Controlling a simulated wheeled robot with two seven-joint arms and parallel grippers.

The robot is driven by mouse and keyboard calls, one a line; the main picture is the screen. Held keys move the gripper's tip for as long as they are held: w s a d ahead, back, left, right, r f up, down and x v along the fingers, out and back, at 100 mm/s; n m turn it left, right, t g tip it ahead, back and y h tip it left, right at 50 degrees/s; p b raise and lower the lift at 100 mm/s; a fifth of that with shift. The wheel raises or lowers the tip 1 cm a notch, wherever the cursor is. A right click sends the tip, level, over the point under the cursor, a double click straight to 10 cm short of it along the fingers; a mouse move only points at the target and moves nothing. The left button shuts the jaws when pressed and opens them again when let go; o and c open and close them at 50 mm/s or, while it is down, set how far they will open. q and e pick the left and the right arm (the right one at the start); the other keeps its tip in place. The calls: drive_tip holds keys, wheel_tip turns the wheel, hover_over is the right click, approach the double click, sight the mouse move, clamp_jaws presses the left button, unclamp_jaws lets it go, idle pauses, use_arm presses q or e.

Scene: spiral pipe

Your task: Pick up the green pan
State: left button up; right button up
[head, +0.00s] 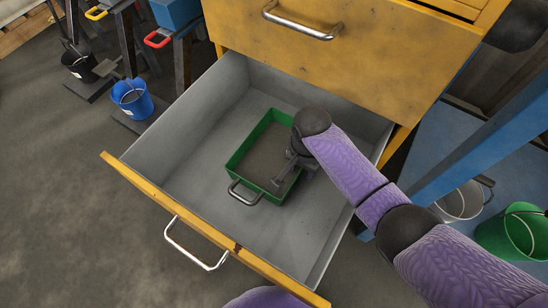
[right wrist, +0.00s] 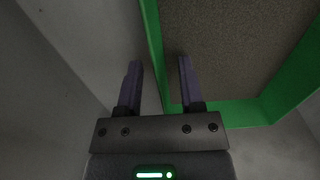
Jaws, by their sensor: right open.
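The green pan (head: 235,162) is a rectangular tray with green walls, a grey-brown inside and a metal handle (head: 243,193) at its front. It lies in the open drawer (head: 190,150). My right gripper (head: 281,178) is open at the pan's right wall. In the right wrist view, my right gripper's fingers (right wrist: 159,68) stand on either side of the pan's green wall (right wrist: 152,40), one over the drawer side and one over the pan's inside. I cannot tell whether the fingers touch the wall or how deep they reach. My left gripper is not in view.
The drawer's yellow front (head: 205,226) has a metal handle (head: 190,249). A closed yellow drawer (head: 345,55) hangs above the back. A blue bucket (head: 132,98) stands at left, a green bucket (head: 510,235) at right. The drawer floor left of the pan is free.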

clamp_jaws()
idle(1.4)
